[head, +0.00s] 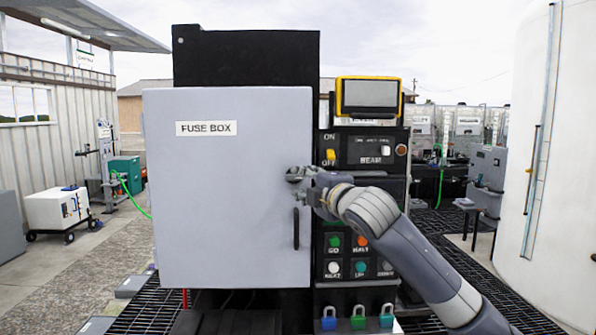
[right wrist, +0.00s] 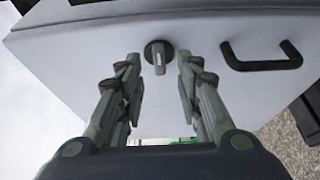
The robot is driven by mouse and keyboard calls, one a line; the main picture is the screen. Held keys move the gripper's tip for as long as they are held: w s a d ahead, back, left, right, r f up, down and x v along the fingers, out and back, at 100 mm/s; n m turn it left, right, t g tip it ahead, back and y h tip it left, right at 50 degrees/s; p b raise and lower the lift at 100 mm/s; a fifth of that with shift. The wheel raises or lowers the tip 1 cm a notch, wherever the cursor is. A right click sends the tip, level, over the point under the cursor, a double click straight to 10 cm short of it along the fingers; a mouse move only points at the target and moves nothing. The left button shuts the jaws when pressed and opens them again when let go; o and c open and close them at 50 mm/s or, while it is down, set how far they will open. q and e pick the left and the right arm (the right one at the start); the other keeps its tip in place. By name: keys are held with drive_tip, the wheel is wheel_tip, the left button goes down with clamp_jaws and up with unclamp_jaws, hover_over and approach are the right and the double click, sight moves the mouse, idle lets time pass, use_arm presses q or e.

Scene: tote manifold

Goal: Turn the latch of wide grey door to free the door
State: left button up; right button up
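The wide grey door (head: 225,200) carries a FUSE BOX label and looks shut. Its latch, a round dark knob with a lighter bar across it, shows in the right wrist view (right wrist: 158,50). In the head view the latch is mostly hidden by my right gripper (head: 300,178), at the door's right edge. In the right wrist view, my right gripper (right wrist: 158,68) is open, with a finger on either side of the latch in the picture. The fingers look apart from the latch. I cannot tell the exact distance left to it. My left gripper is not in view.
A black door handle (head: 296,228) sits just below the latch and shows in the right wrist view (right wrist: 262,58). Right of the door is a black control panel (head: 372,150) with switches and buttons. Several coloured padlocks (head: 358,318) hang beneath it.

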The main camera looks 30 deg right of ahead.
sight(296, 178)
drive_tip(key=shift+w+d+p, duration=0.15)
drive_tip(key=shift+w+p, duration=0.2)
drive_tip(key=shift+w, duration=0.65)
drive_tip(key=shift+w+d+p, duration=0.15)
drive_tip(key=shift+w+p, duration=0.2)
drive_tip(key=shift+w, duration=0.6)
drive_tip(key=shift+c, duration=0.4)
drive_tip(key=shift+s+r, duration=0.1)
drive_tip(key=shift+s, duration=0.05)
clamp_jaws()
